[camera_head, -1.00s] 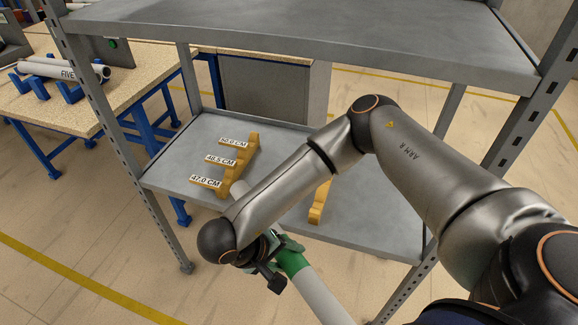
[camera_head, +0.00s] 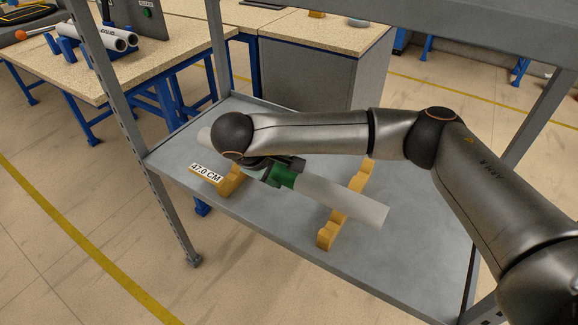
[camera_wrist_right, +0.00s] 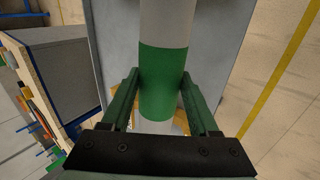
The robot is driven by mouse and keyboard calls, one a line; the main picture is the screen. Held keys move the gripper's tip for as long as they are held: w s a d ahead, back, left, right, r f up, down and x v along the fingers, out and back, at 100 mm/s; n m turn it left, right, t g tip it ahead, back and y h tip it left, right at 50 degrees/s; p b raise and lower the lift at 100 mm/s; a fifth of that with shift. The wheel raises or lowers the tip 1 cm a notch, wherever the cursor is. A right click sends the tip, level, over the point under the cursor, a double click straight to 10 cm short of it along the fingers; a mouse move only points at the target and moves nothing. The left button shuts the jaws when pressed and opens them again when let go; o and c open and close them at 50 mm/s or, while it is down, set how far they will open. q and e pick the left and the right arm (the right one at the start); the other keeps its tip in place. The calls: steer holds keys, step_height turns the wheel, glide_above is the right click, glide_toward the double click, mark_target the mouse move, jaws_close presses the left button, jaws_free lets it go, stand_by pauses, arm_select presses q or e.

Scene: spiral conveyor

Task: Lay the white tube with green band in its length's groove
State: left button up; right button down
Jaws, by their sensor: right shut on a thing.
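The white tube (camera_head: 345,200) with its green band (camera_head: 281,175) is held in my right gripper (camera_head: 272,169), which is shut on it at the band. In the right wrist view, the two fingers (camera_wrist_right: 158,88) flank the green band (camera_wrist_right: 162,70). In the head view the tube spans across the shelf, over the left yellow grooved rack (camera_head: 231,184) and the right yellow grooved rack (camera_head: 343,207). I cannot tell whether it touches them. The label "47.0 CM" (camera_head: 206,172) shows at the near left groove; my arm and the tube hide the other labels. My left gripper is out of view.
The grey shelf (camera_head: 290,235) has upright posts, the front left one (camera_head: 125,110) close by, and an upper shelf (camera_head: 400,25) above. A wooden table (camera_head: 90,60) with other white tubes (camera_head: 105,38) stands behind at the left. The front of the shelf is clear.

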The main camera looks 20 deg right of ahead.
steer(key=shift+w+d, duration=0.1)
steer(key=shift+w, duration=0.15)
steer(key=shift+r, duration=0.1)
step_height(320, 180, down, 7)
steer(key=b, duration=0.4)
steer(key=shift+r+b, duration=0.1)
steer(key=shift+b, duration=0.2)
steer(key=shift+f, duration=0.4)
